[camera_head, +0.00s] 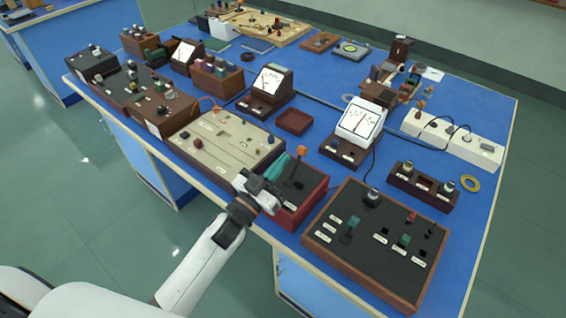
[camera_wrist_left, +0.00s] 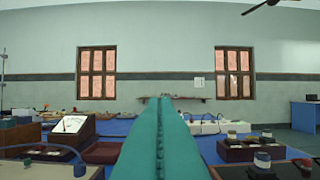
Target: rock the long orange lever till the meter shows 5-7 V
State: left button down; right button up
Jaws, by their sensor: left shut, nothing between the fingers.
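The orange lever (camera_head: 301,151) stands up from a dark-topped red box (camera_head: 309,204) near the bench's front edge. A meter with a white face and a red mark (camera_head: 359,119) stands behind and right of it; its reading is too small to tell. My left gripper (camera_head: 279,161) has teal fingers, shut and empty, over the left part of the red box. The fingertips are just left of the lever, with a small apparent gap; contact cannot be told. In the left wrist view the shut fingers (camera_wrist_left: 159,102) fill the middle, and I cannot make out the lever. My right gripper is out of view.
A cream panel (camera_head: 224,141) lies left of the red box, and a wooden-framed black panel (camera_head: 375,240) lies right. A small dark red tray (camera_head: 293,121) sits behind. More meters and a white power strip (camera_head: 454,138) stand farther back on the blue bench (camera_head: 330,82).

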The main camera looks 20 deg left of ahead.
pick_arm(q)
jog(key=v, duration=0.3)
jog(key=shift+s+f+b, duration=0.1)
jog(key=shift+f+b, duration=0.25)
jog(key=shift+b+v, duration=0.65)
jog(key=shift+v, duration=2.1)
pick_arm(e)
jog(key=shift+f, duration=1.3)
pick_arm(q)
jog(key=shift+a+r, duration=0.1)
jog(key=shift+r, duration=0.1)
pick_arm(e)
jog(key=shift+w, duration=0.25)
